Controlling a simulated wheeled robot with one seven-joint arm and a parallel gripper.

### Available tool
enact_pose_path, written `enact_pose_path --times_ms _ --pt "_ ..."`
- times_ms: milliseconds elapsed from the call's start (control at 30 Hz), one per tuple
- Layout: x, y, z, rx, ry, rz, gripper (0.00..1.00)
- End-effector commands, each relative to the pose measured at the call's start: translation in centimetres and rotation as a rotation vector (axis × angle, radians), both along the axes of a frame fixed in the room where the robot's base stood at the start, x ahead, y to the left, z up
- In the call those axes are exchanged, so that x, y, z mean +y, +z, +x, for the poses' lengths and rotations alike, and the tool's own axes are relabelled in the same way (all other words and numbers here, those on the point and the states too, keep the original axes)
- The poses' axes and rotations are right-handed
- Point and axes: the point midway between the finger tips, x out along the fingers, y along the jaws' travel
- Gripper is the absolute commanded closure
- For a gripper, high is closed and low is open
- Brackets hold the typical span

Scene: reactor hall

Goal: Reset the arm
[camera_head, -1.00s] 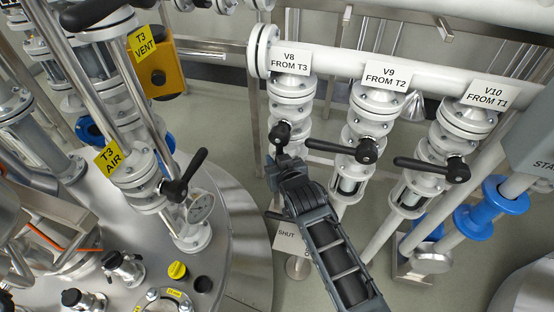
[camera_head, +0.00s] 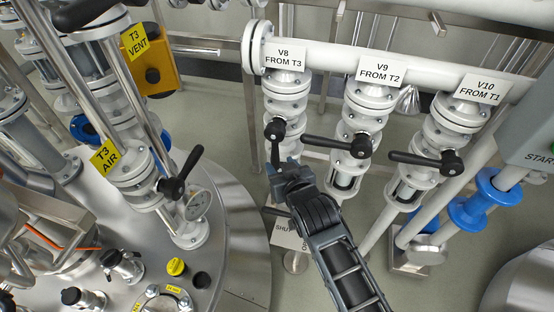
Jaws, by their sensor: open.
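My gripper (camera_head: 281,172) is just below the V8 valve at the centre of the view, with my dark grey arm reaching up from the bottom. The jaws are open, but the fingers are small and partly hidden by the wrist. The V8 valve's black handle (camera_head: 275,131) has its hub on the valve front, and its lever points down towards my gripper. I cannot tell from this view whether they touch. The V9 handle (camera_head: 359,146) and V10 handle (camera_head: 450,160) point left, across their pipes.
A white horizontal pipe (camera_head: 400,70) carries the V8, V9 and V10 labels. A steel tank (camera_head: 230,235) with the T3 air valve (camera_head: 178,182) and a gauge stands at left. A grey START box (camera_head: 530,135) is at right. A partly covered SHUT sign (camera_head: 284,236) lies below my gripper.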

Motion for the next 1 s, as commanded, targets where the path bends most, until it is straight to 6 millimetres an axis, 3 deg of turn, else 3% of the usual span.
enact_pose_path --times_ms 167,767,867,1000 --pt "-0.3 0.4 -1.1 0.001 0.0 0.0 0.51" --pt "-0.7 0.1 -1.7 0.002 -0.002 0.0 0.51" --pt "-1.8 -0.7 -3.7 0.0 -0.01 0.002 0.51" --pt "-4.6 -2.2 -8.9 -0.008 -0.03 0.008 0.51"
